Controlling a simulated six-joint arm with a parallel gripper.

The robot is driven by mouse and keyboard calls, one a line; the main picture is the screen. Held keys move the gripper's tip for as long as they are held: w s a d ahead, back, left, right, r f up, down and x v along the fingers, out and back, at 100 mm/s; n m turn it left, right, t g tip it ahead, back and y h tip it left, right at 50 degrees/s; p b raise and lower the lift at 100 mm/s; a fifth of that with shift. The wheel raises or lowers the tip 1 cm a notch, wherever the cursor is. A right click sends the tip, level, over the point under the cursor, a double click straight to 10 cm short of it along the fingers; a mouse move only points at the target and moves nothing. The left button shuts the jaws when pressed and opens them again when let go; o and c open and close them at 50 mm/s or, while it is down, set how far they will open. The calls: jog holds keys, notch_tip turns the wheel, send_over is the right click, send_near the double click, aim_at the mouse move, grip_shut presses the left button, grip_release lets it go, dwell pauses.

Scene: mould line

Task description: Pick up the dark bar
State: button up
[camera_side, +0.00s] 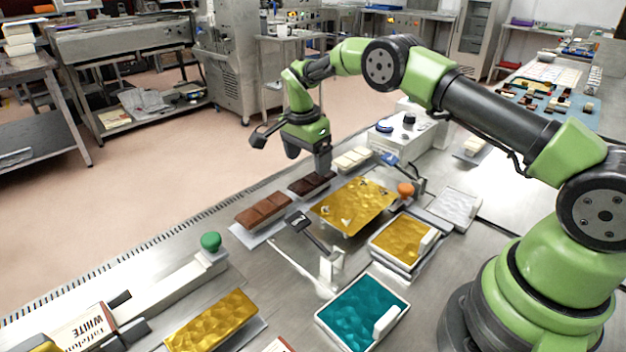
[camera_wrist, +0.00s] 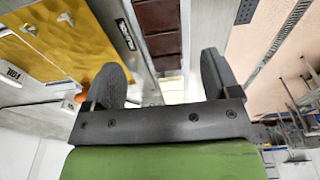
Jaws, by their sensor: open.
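The dark bar (camera_side: 313,184) is a very dark brown chocolate slab lying flat in the row along the far edge of the bench. In the wrist view the dark bar (camera_wrist: 165,42) shows beyond the fingertips, in the gap between the two fingers. My gripper (camera_side: 311,160) points down above the dark bar, near its end by the white bar. In the wrist view my gripper (camera_wrist: 163,75) has its fingers spread apart with nothing held between them. A finger hides part of the dark bar in the side view.
A lighter brown bar (camera_side: 264,211) lies left of the dark bar, and a white bar (camera_side: 352,158) lies to its right. A raised gold sheet (camera_side: 350,205) stands close in front. A green knob (camera_side: 211,241) and a teal tray (camera_side: 362,312) are nearer the camera.

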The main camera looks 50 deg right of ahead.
aim_at(313, 178)
jog(key=f, duration=0.1)
jog(key=d+f, duration=0.1)
jog(key=f, duration=0.3)
jog(key=shift+w+d, duration=0.15)
jog(key=shift+d, duration=0.15)
jog(key=c, duration=1)
